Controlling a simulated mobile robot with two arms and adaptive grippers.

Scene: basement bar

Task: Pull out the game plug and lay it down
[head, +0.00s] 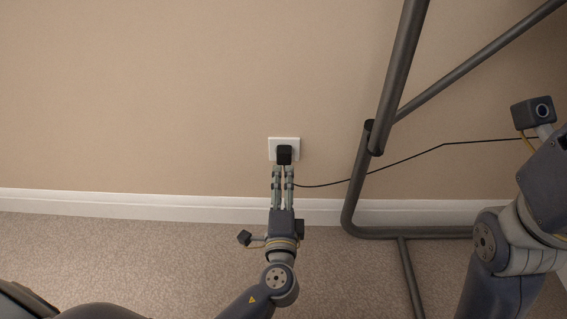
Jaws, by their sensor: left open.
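The black game plug (284,154) sits in a white wall socket (274,143) low on the beige wall. A thin black cable (405,160) runs from near the plug to the right, past the metal frame. My left gripper (283,169) is just below the plug, its two fingers pointing up at it with a narrow gap between them. I cannot tell whether the fingertips touch the plug. My right arm shows at the right edge, but its gripper is out of view.
A dark metal tube frame (357,185) stands right of the socket, with a foot bar on the floor. A white skirting board (150,205) runs along the wall. The carpet (130,245) left of my left arm is clear.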

